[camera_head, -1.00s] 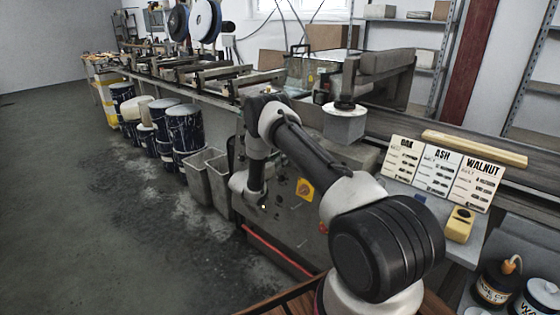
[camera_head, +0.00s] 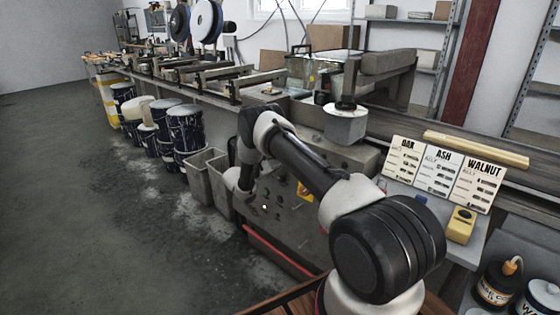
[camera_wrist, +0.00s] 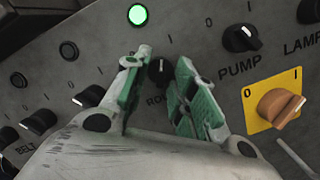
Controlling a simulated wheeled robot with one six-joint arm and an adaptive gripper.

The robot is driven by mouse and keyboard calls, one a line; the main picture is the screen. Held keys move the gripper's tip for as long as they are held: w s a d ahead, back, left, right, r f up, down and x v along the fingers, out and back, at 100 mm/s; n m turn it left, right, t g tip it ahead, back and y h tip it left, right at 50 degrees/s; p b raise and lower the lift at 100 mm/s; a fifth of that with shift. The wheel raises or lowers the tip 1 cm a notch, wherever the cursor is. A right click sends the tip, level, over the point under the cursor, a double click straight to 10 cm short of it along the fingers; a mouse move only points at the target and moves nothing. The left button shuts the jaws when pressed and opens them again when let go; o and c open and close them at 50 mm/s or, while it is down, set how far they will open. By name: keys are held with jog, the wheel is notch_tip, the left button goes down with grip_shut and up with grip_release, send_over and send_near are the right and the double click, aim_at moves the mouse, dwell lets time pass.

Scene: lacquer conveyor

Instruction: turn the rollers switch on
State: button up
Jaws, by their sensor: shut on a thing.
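The rollers switch (camera_wrist: 159,73) is a small black rotary knob on the grey control panel (camera_wrist: 205,45) in the wrist view. Its label is mostly hidden by my gripper; only the first letters show. My gripper (camera_wrist: 160,76), with green-padded fingers, is shut on this knob, one finger on each side. The knob's pointer direction is hard to tell. A green lamp (camera_wrist: 137,15) above is lit; a second, dark lamp (camera_wrist: 69,50) sits to its left. In the head view my arm reaches down to the panel front (camera_head: 285,215), and the gripper itself is hard to make out there.
The pump switch (camera_wrist: 241,38) and an orange switch (camera_wrist: 281,107) on a yellow plate are to the right. The belt switch (camera_wrist: 40,122) and another black knob (camera_wrist: 89,96) are to the left. Grey bins (camera_head: 205,165) stand beside the panel.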

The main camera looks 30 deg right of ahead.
jog(key=shift+m, duration=0.5)
jog(key=o, duration=1)
jog(key=shift+o, duration=0.2)
jog(key=shift+a, duration=0.1)
jog(key=v, duration=1.2)
jog(key=shift+w, duration=0.1)
